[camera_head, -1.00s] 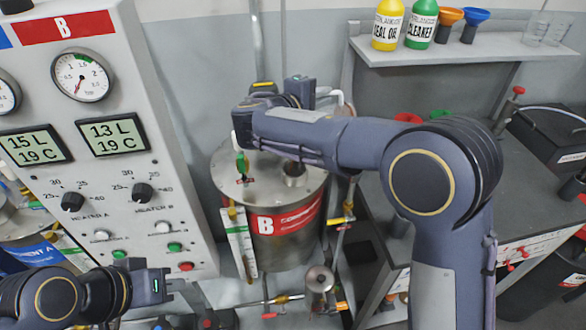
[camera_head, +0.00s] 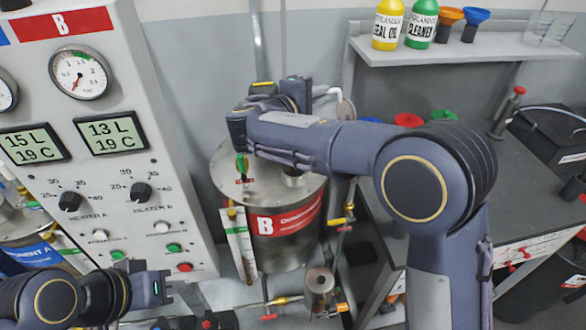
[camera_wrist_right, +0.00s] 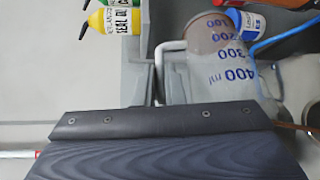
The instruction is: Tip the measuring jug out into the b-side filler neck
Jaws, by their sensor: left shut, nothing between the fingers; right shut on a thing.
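The clear measuring jug (camera_wrist_right: 218,65) shows in the right wrist view, with blue scale marks and a brownish tint at its 100–200 end. In the head view only a pale edge of the jug (camera_head: 343,105) shows beyond my right gripper (camera_head: 308,92). That gripper is shut on the jug; its fingertips are mostly hidden. It is above and behind the steel B tank (camera_head: 285,243). The b-side filler neck (camera_head: 293,179) is a short steel collar on the tank lid, partly covered by my right forearm. My left gripper (camera_head: 167,287) is shut and empty, low at the left.
The control panel (camera_head: 120,160) with gauges and knobs stands at the left. A shelf (camera_head: 450,50) with bottles and funnels is at the back right, above a grey workbench (camera_head: 450,115). A green-handled valve (camera_head: 241,165) stands up on the tank lid. Pipes run below the tank.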

